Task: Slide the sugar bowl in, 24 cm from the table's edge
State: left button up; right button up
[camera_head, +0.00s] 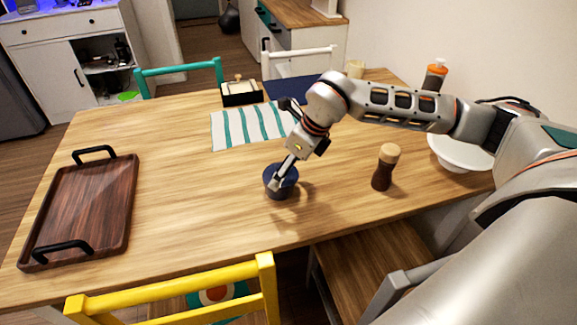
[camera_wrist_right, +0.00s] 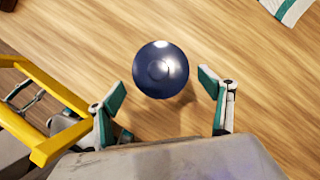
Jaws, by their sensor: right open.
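The sugar bowl (camera_head: 281,187) is a small dark blue pot on the wooden table (camera_head: 180,190), a short way in from the table's near edge. In the right wrist view the bowl (camera_wrist_right: 161,69) shows from above as a round, shiny dark blue lid with a knob in its middle. My right gripper (camera_head: 277,181) reaches down at the bowl and partly covers it in the head view. In the right wrist view its two fingers (camera_wrist_right: 162,90) are spread apart, with the bowl just ahead of and between their tips. My left gripper is not in view.
A dark wooden tray (camera_head: 127,215) lies at the left. A striped cloth (camera_head: 225,133) and a napkin box (camera_head: 240,98) lie beyond the bowl. A brown mill (camera_head: 385,168) and a white bowl (camera_head: 460,160) stand at the right. A yellow chair (camera_head: 170,298) is at the near edge.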

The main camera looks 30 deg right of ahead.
jog(key=x, duration=0.7)
jog(key=shift+b, duration=0.4)
jog(key=c, duration=1.3)
jog(key=shift+o, duration=0.2)
